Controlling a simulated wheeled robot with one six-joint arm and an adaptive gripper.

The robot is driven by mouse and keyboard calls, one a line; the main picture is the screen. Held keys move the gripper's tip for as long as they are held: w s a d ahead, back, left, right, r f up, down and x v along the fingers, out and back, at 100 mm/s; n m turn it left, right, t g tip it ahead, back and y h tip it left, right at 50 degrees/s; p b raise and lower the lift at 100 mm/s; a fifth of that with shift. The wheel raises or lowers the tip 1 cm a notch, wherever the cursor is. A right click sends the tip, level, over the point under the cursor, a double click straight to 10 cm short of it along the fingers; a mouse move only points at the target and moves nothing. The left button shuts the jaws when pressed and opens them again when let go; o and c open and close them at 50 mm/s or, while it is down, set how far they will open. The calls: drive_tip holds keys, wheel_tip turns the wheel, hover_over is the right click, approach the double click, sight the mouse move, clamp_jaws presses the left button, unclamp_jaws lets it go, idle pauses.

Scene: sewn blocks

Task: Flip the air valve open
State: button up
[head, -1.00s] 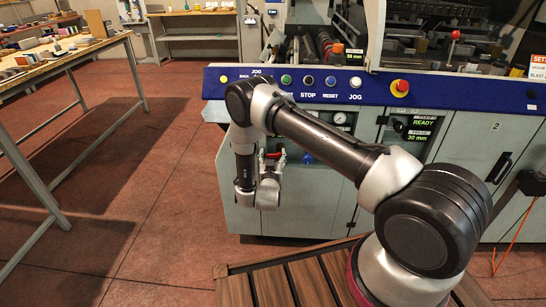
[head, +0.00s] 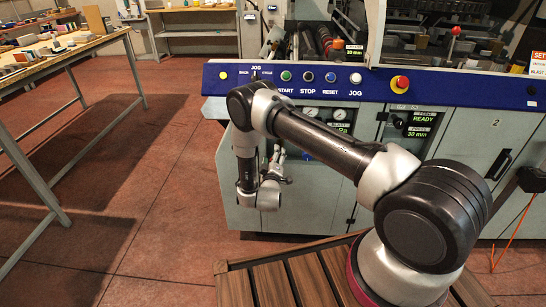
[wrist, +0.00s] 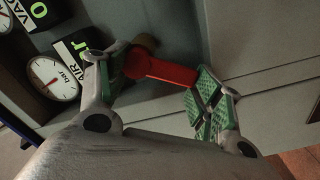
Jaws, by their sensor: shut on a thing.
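The red air valve handle (wrist: 165,72) shows in the wrist view, running from a brass-coloured fitting (wrist: 146,43) on the grey panel towards the right finger. My gripper (wrist: 160,90) has its green-padded fingers on either side of the handle, spread well apart, with the handle held between them. In the head view my gripper (head: 277,168) is low at the machine's front, and the handle is hidden there. The AIR gauge (wrist: 50,78) is white with a red needle. Its green display (wrist: 82,45) is partly hidden by a finger.
The machine's blue control rail (head: 420,92) with its buttons runs above my gripper. A second gauge and the VACUUM display (wrist: 30,12) sit at the wrist view's upper left. A workbench (head: 70,50) stands at left. The floor (head: 150,200) between is clear.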

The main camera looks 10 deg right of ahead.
drive_tip(key=shift+s+d+f+n, duration=0.1)
drive_tip(key=shift+d+f+n, duration=0.1)
drive_tip(key=shift+n, duration=0.95)
drive_tip(key=shift+s+d+f+n, duration=0.1)
drive_tip(key=shift+d+f+n, duration=0.1)
drive_tip(key=shift+n, duration=1)
drive_tip(key=shift+s+d+f+n, duration=0.1)
drive_tip(key=shift+d+f+n, duration=0.1)
drive_tip(key=shift+n, duration=0.95)
drive_tip(key=o, duration=1)
drive_tip(key=shift+o, duration=0.2)
drive_tip(key=v, duration=1.2)
drive_tip(key=shift+r, duration=0.1)
